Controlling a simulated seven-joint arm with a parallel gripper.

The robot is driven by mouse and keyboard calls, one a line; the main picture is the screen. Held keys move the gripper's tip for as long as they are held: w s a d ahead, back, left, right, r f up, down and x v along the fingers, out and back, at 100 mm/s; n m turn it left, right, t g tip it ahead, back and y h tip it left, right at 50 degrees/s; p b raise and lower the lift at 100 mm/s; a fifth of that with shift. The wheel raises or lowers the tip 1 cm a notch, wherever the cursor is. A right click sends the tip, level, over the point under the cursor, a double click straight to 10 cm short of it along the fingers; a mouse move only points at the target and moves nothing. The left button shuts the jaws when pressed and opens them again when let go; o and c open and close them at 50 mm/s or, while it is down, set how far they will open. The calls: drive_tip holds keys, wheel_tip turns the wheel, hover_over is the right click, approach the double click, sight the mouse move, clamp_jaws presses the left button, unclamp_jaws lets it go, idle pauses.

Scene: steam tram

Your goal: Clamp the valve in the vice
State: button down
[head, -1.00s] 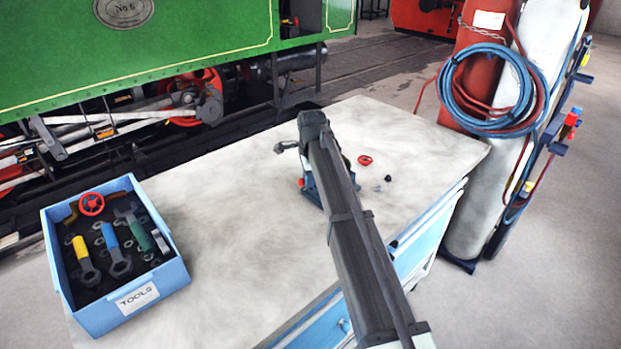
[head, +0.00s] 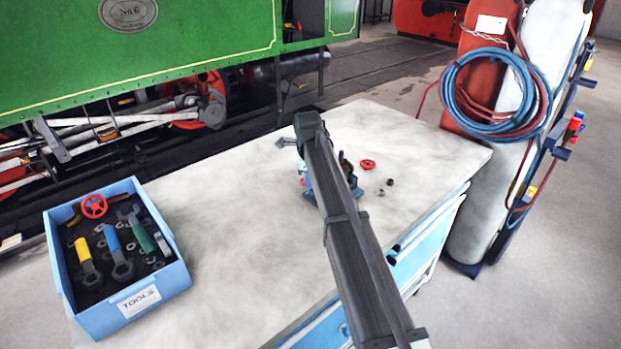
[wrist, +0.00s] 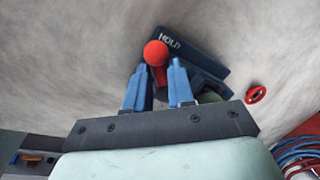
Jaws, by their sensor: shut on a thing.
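The dark blue vice (wrist: 203,58), marked HOLD, stands on the bench; in the head view my arm hides most of the vice (head: 309,188). A red ball knob (wrist: 156,52) on a red stem rises beside it. My gripper (wrist: 159,68) has its two blue fingers closed around this knob's stem, with the ball showing just past the fingertips. A greenish rounded piece (wrist: 211,97), perhaps the valve, shows partly by the vice's dark jaws. I cannot tell how firmly it sits there. The gripper's fingers are hidden in the head view.
A red handwheel (head: 367,164) and small dark nuts (head: 390,182) lie right of the vice on the bench (head: 240,220). A blue tool box (head: 165,290) stands at the left. Gas cylinders (head: 490,170) with hoses stand beyond the right edge. The bench's middle is clear.

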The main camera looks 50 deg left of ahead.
drive_tip(key=shift+a, duration=0.1)
drive_tip(key=c, duration=1.1)
unclamp_jaws()
drive_tip(key=r, duration=0.4)
drive_tip(key=s+d+r, duration=0.1)
drive_tip(key=r, duration=0.4)
drive_tip(key=s+r, duration=0.1)
drive_tip(key=r, duration=0.3)
drive_tip(key=shift+s+d+r, duration=0.1)
drive_tip(key=shift+d+r, duration=0.2)
drive_tip(key=shift+d, duration=0.05)
